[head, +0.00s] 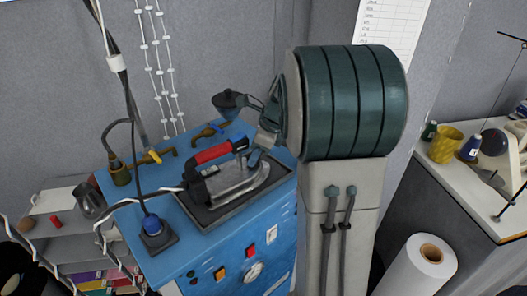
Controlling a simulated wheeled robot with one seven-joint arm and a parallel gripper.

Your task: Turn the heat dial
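A white round dial (253,272) sits low on the front of a blue cabinet (205,255). Its markings are too small to read. An iron (228,177) with a red and black handle rests on a dark plate on the cabinet top. What looks like my gripper (256,155) is a small grey end piece by the right end of the iron's handle, above and behind the dial and apart from it. Whether it touches the iron is unclear. Its fingers are too small and partly hidden to tell their opening.
A blue-capped fitting (153,228) and brass taps stand on the cabinet top. Cables hang at left. A white roll (415,266) and a table with thread spools (470,147) are at right.

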